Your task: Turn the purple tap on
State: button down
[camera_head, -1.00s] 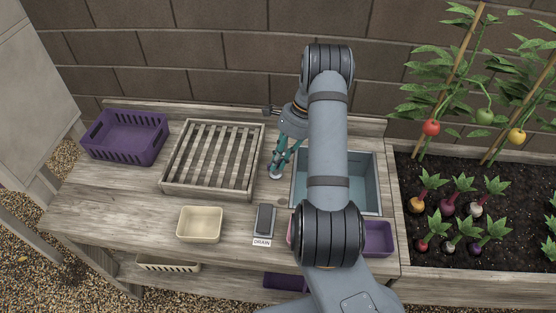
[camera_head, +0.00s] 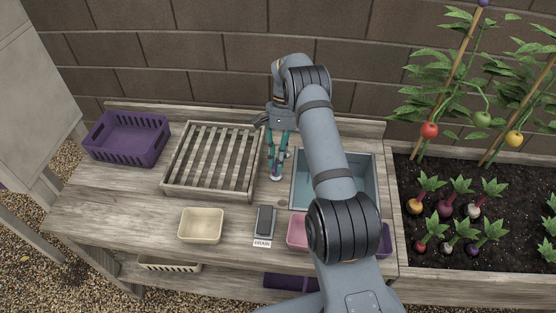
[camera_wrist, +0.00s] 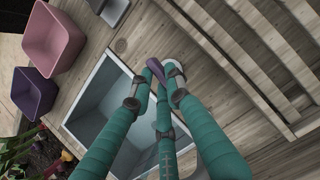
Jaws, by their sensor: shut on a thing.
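The fingers hide much of the tap, and I cannot tell from these frames whether water runs.
A slatted wooden tray (camera_head: 166,187) lies left of the tap. In front are a cream tub (camera_head: 200,224), a drain pedal (camera_head: 265,221) and a pink tub (camera_head: 298,232). A purple crate (camera_head: 127,138) is at the far left; planted vegetables (camera_head: 455,210) are at right.

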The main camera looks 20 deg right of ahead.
jog(key=shift+n, duration=0.6)
jog(key=shift+h, duration=0.3)
jog(key=c, duration=1.7)
grip_release()
jog(key=shift+o, duration=0.2)
notch_tip(320, 180, up, 10)
